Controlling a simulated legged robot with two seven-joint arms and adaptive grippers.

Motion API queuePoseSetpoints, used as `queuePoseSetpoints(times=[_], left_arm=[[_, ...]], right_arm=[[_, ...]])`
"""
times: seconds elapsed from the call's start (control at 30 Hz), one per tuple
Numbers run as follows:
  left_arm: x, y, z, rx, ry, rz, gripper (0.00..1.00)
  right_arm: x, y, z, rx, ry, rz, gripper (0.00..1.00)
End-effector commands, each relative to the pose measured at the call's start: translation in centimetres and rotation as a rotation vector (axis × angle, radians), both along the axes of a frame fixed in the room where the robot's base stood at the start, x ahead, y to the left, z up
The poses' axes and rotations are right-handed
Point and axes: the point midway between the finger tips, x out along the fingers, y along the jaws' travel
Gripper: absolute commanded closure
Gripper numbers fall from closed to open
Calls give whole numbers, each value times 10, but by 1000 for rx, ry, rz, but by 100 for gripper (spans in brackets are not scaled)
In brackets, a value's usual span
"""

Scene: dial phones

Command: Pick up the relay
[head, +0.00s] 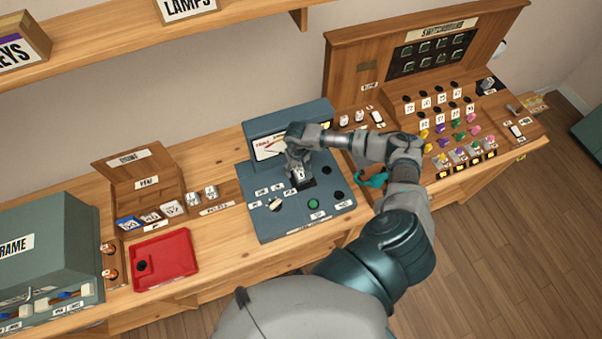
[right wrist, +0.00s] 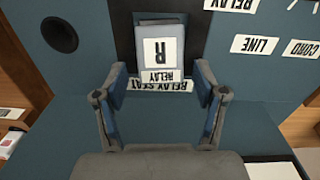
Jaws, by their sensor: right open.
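The relay (right wrist: 160,48) is a small grey-blue block with a white "R" label. It stands in the dark relay seat on the blue-grey test panel (head: 270,222). In the head view the relay (head: 299,175) shows just under my right gripper (head: 298,168). In the right wrist view the right gripper (right wrist: 162,80) is open, with one finger on each side of the relay's near end. Gaps show between the fingers and the relay. My left gripper is in neither view.
Small pale blocks (head: 203,195) stand left of the panel. A red tray (head: 165,259) lies further left. A wooden switchboard (head: 420,50) with plugs and keys stands at right. A teal handset-like thing (head: 372,179) lies by my arm. A shelf (head: 110,40) hangs above.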

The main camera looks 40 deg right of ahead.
Motion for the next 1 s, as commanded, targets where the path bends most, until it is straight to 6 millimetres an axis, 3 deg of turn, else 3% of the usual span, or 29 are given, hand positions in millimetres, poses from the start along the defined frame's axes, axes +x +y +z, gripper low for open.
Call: queuePoseSetpoints(times=[0.23,0.47,0.83,1.0], left_arm=[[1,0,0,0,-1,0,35],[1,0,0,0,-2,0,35],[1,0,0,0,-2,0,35],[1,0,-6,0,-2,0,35]], right_arm=[[0,0,-3,1,-1,0,29],[0,-1,-3,1,-1,-1,84],[1,-2,-2,0,-2,-1,88],[1,-2,10,1,-5,0,88]])
